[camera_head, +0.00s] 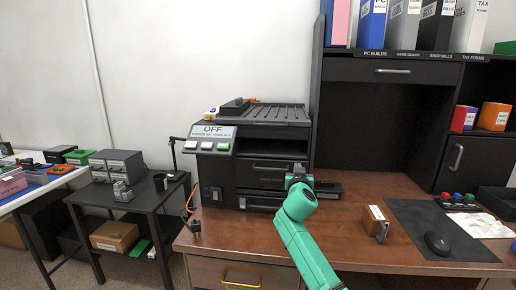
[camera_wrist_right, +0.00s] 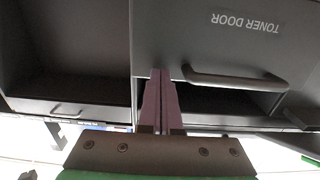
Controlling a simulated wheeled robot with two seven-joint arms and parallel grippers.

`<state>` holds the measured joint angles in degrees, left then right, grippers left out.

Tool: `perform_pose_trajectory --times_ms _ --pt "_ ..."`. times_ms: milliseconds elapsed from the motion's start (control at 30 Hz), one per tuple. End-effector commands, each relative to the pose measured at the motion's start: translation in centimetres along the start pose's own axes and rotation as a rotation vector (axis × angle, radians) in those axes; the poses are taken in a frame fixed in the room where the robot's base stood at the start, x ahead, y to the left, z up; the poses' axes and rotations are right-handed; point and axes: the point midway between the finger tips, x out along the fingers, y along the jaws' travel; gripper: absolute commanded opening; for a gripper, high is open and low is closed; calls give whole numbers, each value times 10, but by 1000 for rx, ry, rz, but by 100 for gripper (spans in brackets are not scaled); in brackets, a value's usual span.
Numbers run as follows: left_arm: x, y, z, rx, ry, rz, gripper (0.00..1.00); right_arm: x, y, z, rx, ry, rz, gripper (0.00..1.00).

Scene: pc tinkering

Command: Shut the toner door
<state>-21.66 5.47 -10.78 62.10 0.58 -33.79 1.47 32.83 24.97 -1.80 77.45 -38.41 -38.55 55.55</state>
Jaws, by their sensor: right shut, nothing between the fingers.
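The black printer (camera_head: 215,170) stands on the wooden desk. In the right wrist view the toner door (camera_wrist_right: 215,40) is a dark grey panel with upside-down lettering and a black bar handle (camera_wrist_right: 235,80). A dark gap shows below its edge, so it does not look flush. My right gripper (camera_wrist_right: 160,72) is shut and empty, its fingertips overlapping the door's left lower corner; I cannot tell whether they touch it. In the head view my right gripper (camera_head: 298,180) is at the printer's front right and hides part of the front. My left gripper is not in view.
A black hutch (camera_head: 390,70) stands close to the printer's right. A low side table (camera_head: 145,205) is at left.

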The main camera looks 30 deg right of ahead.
Motion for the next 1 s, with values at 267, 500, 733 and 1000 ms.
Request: perform_pose_trajectory --times_ms 267,500,733,1000 --pt "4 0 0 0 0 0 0 4 0 1 -1 0 1 0" --pt "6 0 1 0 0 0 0 9 0 1 -1 0 0 0" --pt "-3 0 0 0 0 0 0 -13 -2 -1 0 0 -3 0" --pt "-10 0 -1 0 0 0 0 -54 -1 0 1 -1 -2 0"
